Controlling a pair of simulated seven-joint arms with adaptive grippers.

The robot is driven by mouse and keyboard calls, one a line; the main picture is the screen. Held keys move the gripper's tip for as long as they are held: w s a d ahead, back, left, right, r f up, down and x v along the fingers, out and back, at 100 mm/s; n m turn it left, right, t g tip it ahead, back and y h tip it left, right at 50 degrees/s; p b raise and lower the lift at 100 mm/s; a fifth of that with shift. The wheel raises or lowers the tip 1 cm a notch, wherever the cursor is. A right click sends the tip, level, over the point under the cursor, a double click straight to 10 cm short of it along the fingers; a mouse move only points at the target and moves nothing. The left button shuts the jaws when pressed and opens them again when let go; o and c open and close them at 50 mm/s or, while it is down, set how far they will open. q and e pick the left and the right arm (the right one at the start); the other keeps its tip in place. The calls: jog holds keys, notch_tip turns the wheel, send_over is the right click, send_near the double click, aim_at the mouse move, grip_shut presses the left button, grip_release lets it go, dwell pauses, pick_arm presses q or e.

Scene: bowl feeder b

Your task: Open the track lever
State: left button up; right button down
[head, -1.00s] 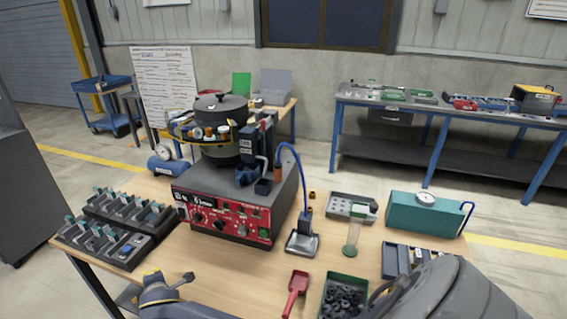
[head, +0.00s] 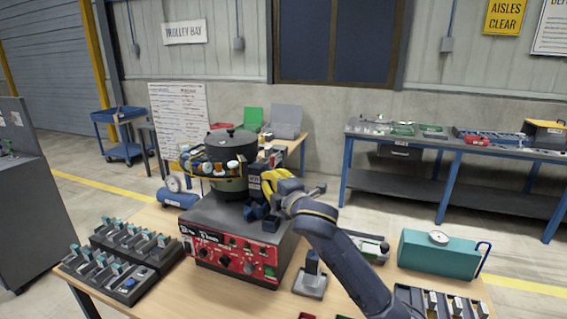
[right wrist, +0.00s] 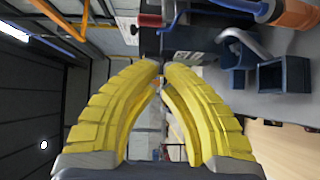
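The bowl feeder's dark bowl (head: 232,143) stands on a grey base with a red control panel (head: 232,255). Its track side, with a dark labelled block (head: 254,187) and dark blue open boxes (head: 262,217), is at the bowl's right. My right gripper (head: 268,180) has its yellow fingers at this block and hides part of it. In the right wrist view its fingertips (right wrist: 162,66) come together, with no clearly held thing between them. The blue boxes (right wrist: 284,75) are to the right there. I cannot pick out the track lever for certain. My left gripper is out of view.
An orange cylinder (right wrist: 294,14) is close by at the right wrist view's upper right. Black fixture racks (head: 130,250) stand at the table's left. A teal case (head: 438,256) and a small stand (head: 311,278) are at the right. My right arm crosses above the table.

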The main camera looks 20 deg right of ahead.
aim_at(271, 158)
jog(key=shift+s+d+r, duration=0.3)
jog(key=shift+d+r, duration=0.1)
jog(key=shift+r, duration=0.1)
jog(key=shift+s+d+r, duration=0.25)
jog(key=shift+d+r, duration=0.15)
jog(key=shift+r, duration=0.05)
jog(key=shift+w+a, duration=0.15)
jog(key=shift+w, duration=1.5)
jog(key=shift+w+a, duration=0.2)
jog(key=shift+w, duration=1.5)
jog(key=shift+w+a, duration=0.15)
jog(key=shift+w, duration=1.5)
jog(key=shift+a, duration=0.1)
